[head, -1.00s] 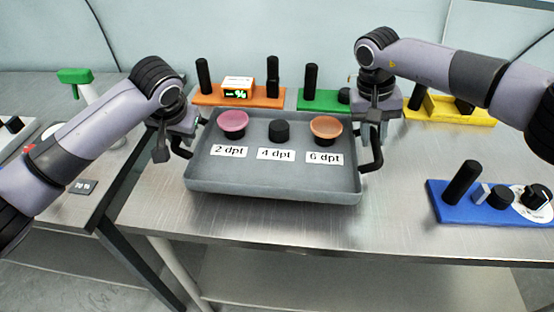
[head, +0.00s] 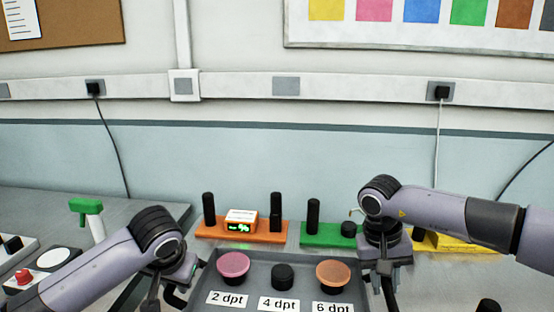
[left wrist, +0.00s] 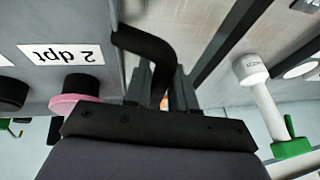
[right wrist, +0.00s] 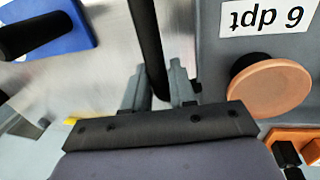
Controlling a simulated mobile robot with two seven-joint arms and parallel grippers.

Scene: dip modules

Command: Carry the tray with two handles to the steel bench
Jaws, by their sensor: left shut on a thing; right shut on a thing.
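The grey tray (head: 308,268) is at the bottom of the head view, its near part cut off. It bears a pink-topped dish (head: 233,266), a black round piece (head: 283,277) and an orange-topped dish (head: 333,274), with labels 2, 4 and 6 dpt. My left gripper (head: 172,290) is shut on the left black handle (left wrist: 148,42). My right gripper (head: 388,282) is shut on the right black handle (right wrist: 147,42). I cannot tell whether the tray touches the steel surface (right wrist: 105,70) beneath.
A blue module (right wrist: 62,32) lies beyond the right handle. A white post with a green top (head: 88,208) stands on the left bench.

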